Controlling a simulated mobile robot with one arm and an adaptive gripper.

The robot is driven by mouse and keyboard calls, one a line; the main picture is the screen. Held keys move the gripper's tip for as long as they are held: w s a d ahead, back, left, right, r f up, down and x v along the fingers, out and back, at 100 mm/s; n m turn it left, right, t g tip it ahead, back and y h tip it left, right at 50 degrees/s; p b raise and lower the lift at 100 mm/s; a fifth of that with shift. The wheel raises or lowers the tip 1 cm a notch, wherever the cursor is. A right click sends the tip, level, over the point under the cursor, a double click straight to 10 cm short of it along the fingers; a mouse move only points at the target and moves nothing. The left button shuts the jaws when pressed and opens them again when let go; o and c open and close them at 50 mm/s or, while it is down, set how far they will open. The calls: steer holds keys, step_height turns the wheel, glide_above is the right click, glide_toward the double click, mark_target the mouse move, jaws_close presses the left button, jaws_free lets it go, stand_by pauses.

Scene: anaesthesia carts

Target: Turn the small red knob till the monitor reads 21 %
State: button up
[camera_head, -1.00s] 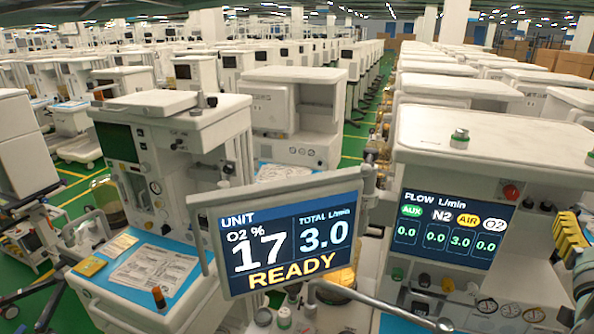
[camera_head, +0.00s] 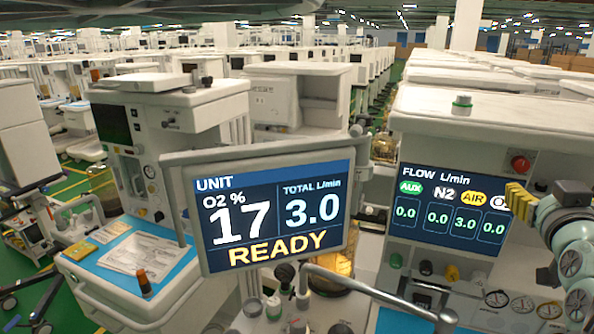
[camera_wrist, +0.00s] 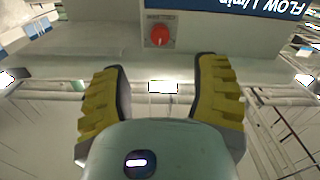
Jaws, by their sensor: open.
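The small red knob (camera_head: 520,164) sits on the white machine front, at the upper right of the flow panel (camera_head: 450,205). It also shows at the top middle of the wrist view (camera_wrist: 160,36), below a small label. The monitor (camera_head: 268,215) reads O2 17 %, total 3.0 L/min and READY. My gripper (camera_wrist: 160,82) is open and empty, its two yellow fingers spread wide. In the wrist picture the knob lies beyond the fingertips, between their lines, and nothing touches it. In the head view my gripper (camera_head: 518,198) is just below the knob and hides part of the O2 column.
The flow panel reads 0.0 for AUX and N2, and 3.0 for AIR. A bent grey rail (camera_head: 375,292) runs below the monitor. A green-banded fitting (camera_head: 461,105) stands on the machine top. Carts crowd the left and back.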

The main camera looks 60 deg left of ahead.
mark_target(522, 167)
steer(key=b+x, duration=0.1)
steer(key=x, duration=0.7)
steer(key=shift+a+r, duration=0.15)
steer(key=shift+p+x, duration=0.35)
steer(key=shift+x, duration=0.9)
steer(key=shift+o, duration=0.2)
jaws_close()
